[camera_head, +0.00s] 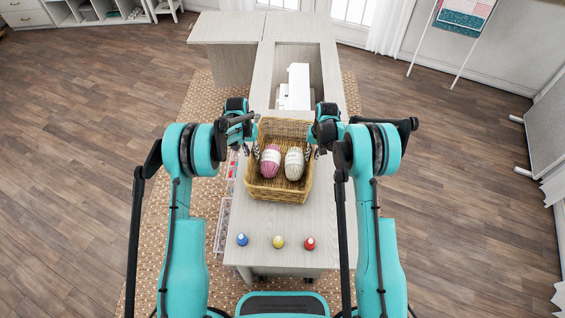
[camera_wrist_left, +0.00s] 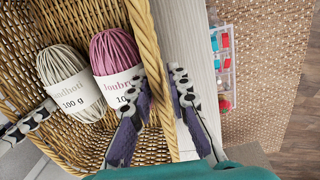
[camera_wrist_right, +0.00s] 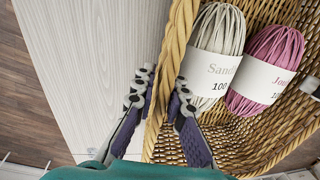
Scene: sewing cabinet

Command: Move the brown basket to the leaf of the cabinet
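The brown wicker basket (camera_head: 264,190) is over the middle of the pale wood cabinet top (camera_head: 300,215); I cannot tell whether it touches it. A pink yarn ball (camera_head: 270,161) and a cream yarn ball (camera_head: 294,163) lie inside. My left gripper (camera_wrist_left: 160,82) has one finger inside and one outside the basket's left wall, close around its rim (camera_wrist_left: 149,45). My right gripper (camera_wrist_right: 165,84) holds the opposite rim (camera_wrist_right: 178,38) the same way. A side panel (camera_head: 222,28) of the cabinet juts left at the far end.
Blue (camera_head: 242,239), yellow (camera_head: 278,242) and red (camera_head: 309,243) small spools stand on the near end of the top. A white sewing machine (camera_head: 298,88) sits in a recess beyond the basket. Clear trays (camera_head: 223,220) hang along the left side.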

